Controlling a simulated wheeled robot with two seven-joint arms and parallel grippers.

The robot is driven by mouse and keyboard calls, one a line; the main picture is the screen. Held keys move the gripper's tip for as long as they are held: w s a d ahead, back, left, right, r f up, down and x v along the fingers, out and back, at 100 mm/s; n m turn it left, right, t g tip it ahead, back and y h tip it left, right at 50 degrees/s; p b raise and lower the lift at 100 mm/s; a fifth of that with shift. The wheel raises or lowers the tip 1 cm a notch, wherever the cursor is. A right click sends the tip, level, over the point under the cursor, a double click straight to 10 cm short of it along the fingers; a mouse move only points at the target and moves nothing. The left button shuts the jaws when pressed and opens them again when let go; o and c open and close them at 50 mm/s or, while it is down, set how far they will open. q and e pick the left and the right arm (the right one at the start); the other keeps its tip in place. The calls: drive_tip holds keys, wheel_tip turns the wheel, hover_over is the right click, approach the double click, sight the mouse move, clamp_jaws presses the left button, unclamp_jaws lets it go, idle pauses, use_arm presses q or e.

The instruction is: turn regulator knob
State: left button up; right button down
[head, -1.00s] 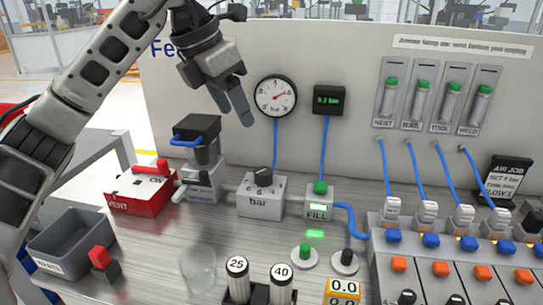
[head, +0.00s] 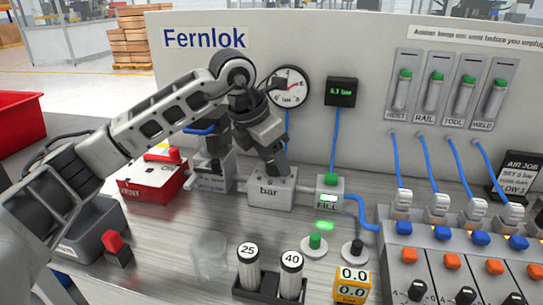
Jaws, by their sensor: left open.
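The regulator is a grey box marked "bar" (head: 268,200) on the bench. Its dark knob, on top, is hidden behind my left gripper (head: 276,172). My left gripper points down at the top of the box, with its fingers at the knob's place. It is open, but I cannot tell whether the fingers touch the knob. The round pressure gauge (head: 292,84) on the panel is partly covered by my arm. The small display (head: 341,92) beside it shows green digits that look like 6.1 bar. My right gripper is not in view.
Left of the regulator stand a filter unit (head: 214,172) and a red VENT box (head: 150,184). The FILL box (head: 329,196) is close on its right. A clear cup (head: 210,255) and black-and-white cylinders marked 25 (head: 249,267) and 40 (head: 290,275) stand in front.

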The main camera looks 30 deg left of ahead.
use_arm(q)
drive_tip(key=c, duration=1)
drive_tip(key=n+y, duration=0.1)
drive_tip(key=n, duration=0.1)
drive_tip(key=n+y, duration=0.1)
drive_tip(key=n, duration=0.2)
drive_tip(key=shift+d+n+t+b, duration=0.15)
drive_tip(key=shift+n+t+b, duration=0.15)
drive_tip(key=shift+b, duration=0.1)
drive_tip(key=o, duration=1)
drive_tip(key=shift+s+r, duration=0.1)
drive_tip(key=shift+r, duration=0.05)
drive_tip(key=p+v, duration=0.1)
drive_tip(key=v, duration=1.4)
drive_tip(key=shift+r+p, duration=0.3)
drive_tip(key=shift+r, duration=0.05)
